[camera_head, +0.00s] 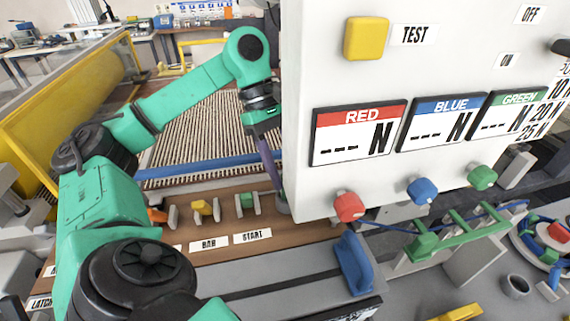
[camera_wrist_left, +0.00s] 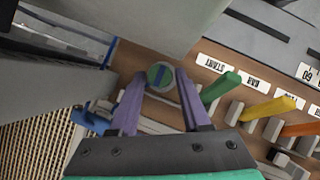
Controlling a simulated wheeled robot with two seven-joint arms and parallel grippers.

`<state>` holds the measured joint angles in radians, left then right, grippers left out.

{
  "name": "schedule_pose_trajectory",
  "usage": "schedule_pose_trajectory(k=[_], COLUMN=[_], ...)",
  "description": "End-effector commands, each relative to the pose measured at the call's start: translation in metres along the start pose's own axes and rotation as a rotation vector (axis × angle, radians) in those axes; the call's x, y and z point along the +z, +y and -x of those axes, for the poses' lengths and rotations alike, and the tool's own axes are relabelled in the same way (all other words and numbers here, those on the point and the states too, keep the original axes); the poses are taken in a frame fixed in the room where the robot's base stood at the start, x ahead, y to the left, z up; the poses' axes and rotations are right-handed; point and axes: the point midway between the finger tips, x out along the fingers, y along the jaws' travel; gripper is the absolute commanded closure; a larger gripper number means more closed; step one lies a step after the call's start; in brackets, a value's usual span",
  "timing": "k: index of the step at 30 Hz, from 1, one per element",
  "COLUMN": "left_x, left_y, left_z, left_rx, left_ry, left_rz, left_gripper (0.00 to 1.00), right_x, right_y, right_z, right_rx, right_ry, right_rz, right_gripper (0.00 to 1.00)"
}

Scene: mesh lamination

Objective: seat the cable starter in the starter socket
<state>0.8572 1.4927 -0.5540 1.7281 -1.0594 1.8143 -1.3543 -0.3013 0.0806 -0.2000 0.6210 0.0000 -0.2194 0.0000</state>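My left gripper (camera_head: 277,188) points down beside the white panel, at the right end of the brown rack. Its two purple fingers (camera_wrist_left: 160,74) stand apart in the left wrist view. A round grey piece with a green face and a blue bar (camera_wrist_left: 160,76) shows between the fingertips, with a slim gap at each side. In the head view a short grey cylinder (camera_head: 283,207) is just below the fingertips, partly hidden by the panel. I cannot tell which part is the cable starter and which is the starter socket. My right gripper is not in view.
The brown rack (camera_head: 222,250) holds green (camera_head: 246,201), yellow (camera_head: 205,208) and orange (camera_head: 157,215) pieces between grey posts, by the START label (camera_head: 253,237). The large white panel (camera_head: 320,60) stands close on the right. A ribbed bed (camera_head: 200,135) lies behind.

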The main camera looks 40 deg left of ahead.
Motion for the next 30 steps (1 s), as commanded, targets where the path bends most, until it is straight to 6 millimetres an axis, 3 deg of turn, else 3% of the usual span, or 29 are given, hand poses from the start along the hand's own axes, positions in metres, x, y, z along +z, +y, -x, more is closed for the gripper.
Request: schedule_pose_trajectory(k=[10, 13, 17, 22, 26, 30], left_x=[0.001, 0.001, 0.004, 0.008, 0.006, 0.002], left_y=[0.001, 0.001, 0.002, 0.0, 0.0, 0.0], left_z=[0.003, 0.012, 0.044, 0.099, 0.119, 0.124], left_rx=[0.005, 0.008, 0.012, 0.008, 0.007, 0.006], left_ry=[-0.002, -0.002, -0.005, -0.001, -0.002, -0.002], left_rz=[-0.001, -0.002, -0.003, 0.003, 0.0, 0.0], left_gripper=[0.34, 0.34, 0.34, 0.34, 0.34, 0.34], right_x=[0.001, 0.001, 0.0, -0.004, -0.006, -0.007], right_y=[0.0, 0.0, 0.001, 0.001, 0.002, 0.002], right_z=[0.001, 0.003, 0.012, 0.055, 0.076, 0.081], right_rx=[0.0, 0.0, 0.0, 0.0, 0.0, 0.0], right_ry=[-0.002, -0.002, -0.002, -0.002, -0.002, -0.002], right_rz=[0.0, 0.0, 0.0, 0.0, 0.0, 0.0], right_gripper=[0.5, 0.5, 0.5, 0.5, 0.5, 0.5])
